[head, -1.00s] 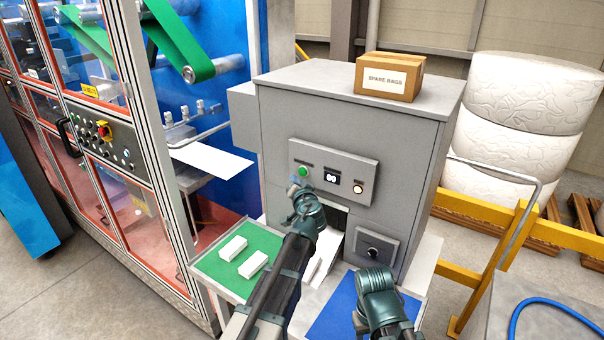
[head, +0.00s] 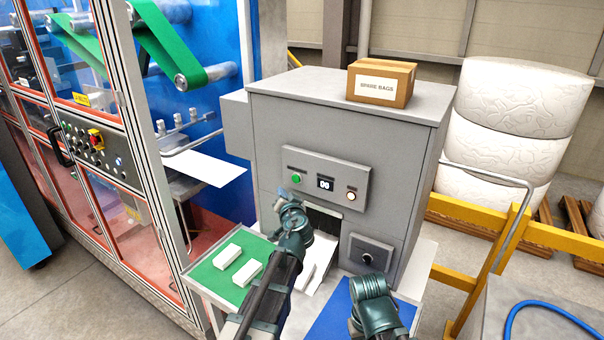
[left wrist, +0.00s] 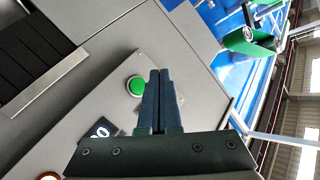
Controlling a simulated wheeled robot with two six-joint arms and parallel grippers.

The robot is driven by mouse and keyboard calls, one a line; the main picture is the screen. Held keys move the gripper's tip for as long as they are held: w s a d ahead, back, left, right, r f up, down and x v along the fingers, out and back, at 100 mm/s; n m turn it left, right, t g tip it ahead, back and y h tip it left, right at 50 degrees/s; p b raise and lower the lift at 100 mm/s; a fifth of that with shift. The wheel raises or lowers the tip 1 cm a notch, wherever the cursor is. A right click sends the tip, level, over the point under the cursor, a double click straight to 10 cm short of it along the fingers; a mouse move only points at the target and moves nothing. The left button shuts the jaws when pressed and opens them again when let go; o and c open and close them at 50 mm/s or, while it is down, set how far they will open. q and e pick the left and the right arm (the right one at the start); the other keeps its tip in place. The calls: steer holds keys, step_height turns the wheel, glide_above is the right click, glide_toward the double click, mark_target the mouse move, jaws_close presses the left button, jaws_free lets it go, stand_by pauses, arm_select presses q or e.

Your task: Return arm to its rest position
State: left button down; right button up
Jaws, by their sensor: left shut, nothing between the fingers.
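My left gripper (head: 284,193) is in front of the grey machine (head: 325,125), just below and left of its button panel (head: 325,180). In the left wrist view the fingers of my left gripper (left wrist: 159,100) are shut and empty, beside the green button (left wrist: 136,87) and apart from anything I can make out. The green button (head: 296,180) and a small display reading 00 (head: 325,184) show above the gripper in the head view. My right arm reaches over the blue mat at the bottom; its fingertips are not visible.
Two white blocks (head: 228,256) lie on the green mat (head: 205,278) at left. A blue mat (head: 335,318) lies at right. A spare bags box (head: 381,82) sits on the machine. Yellow rails (head: 470,212) stand at right, a glazed machine at left.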

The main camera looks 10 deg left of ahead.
arm_select(q)
steer(key=s+d+f+g+h+b, duration=0.2)
steer(key=s+d+f+g, duration=0.3)
steer(key=s+f, duration=0.3)
steer(key=s+d+f+m+g+h+b, duration=0.1)
steer(key=s+d+f+g, duration=0.4)
steer(key=s, duration=0.9)
steer(key=s+d+f+g+h+b, duration=0.3)
steer(key=s+d+f, duration=0.3)
steer(key=s+f, duration=0.5)
steer(key=shift+s+d+f+m+g, duration=0.2)
steer(key=shift+s+f+m+g, duration=0.25)
steer(key=shift+g, duration=0.45)
